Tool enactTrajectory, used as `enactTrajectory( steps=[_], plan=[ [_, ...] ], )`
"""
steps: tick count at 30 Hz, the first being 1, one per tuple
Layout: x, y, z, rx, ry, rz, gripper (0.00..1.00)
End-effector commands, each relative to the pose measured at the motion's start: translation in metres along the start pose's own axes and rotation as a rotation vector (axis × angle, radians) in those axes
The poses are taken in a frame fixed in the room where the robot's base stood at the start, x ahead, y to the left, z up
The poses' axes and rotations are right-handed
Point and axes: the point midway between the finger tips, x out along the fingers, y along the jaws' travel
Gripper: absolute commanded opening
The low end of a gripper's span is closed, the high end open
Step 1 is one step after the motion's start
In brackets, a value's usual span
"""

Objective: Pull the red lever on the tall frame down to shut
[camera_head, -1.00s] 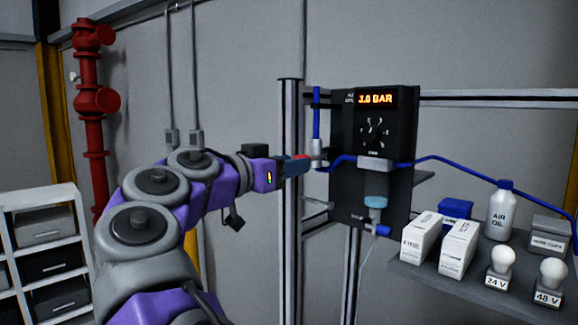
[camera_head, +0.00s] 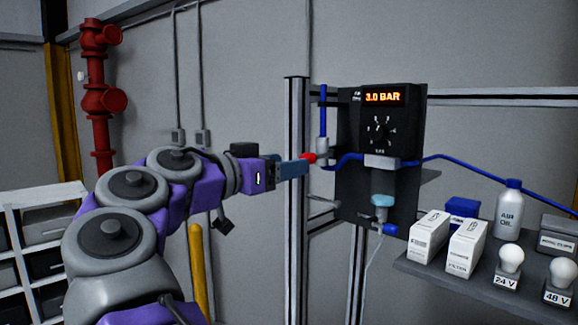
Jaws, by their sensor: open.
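The tall frame (camera_head: 294,240) is a grey metal post structure in the middle of the view. A red lever (camera_head: 308,157) shows as a small red end beside a grey valve fitting (camera_head: 324,151) on the blue air line. My gripper (camera_head: 300,167) reaches in from the left with its blue-grey fingers at the red end. It is open. The fingers hide part of the lever, and I cannot tell whether they touch it.
A black panel (camera_head: 350,200) right of the valve carries a display (camera_head: 382,97) reading 3.0 BAR. A grey shelf (camera_head: 430,277) at right holds white boxes, an air oil bottle (camera_head: 509,208) and bulbs. A drawer rack (camera_head: 40,195) and red pipe (camera_head: 97,130) stand at left.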

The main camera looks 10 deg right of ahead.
Motion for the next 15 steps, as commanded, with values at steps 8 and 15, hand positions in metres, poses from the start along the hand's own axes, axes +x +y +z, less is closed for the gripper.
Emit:
enactTrajectory(
  steps=[8,15],
  plan=[
    [-0.026,0.000,-0.001,0.001,0.003,-0.004,0.64],
    [-0.047,-0.001,-0.001,0.000,0.002,-0.004,0.64]
  ],
)
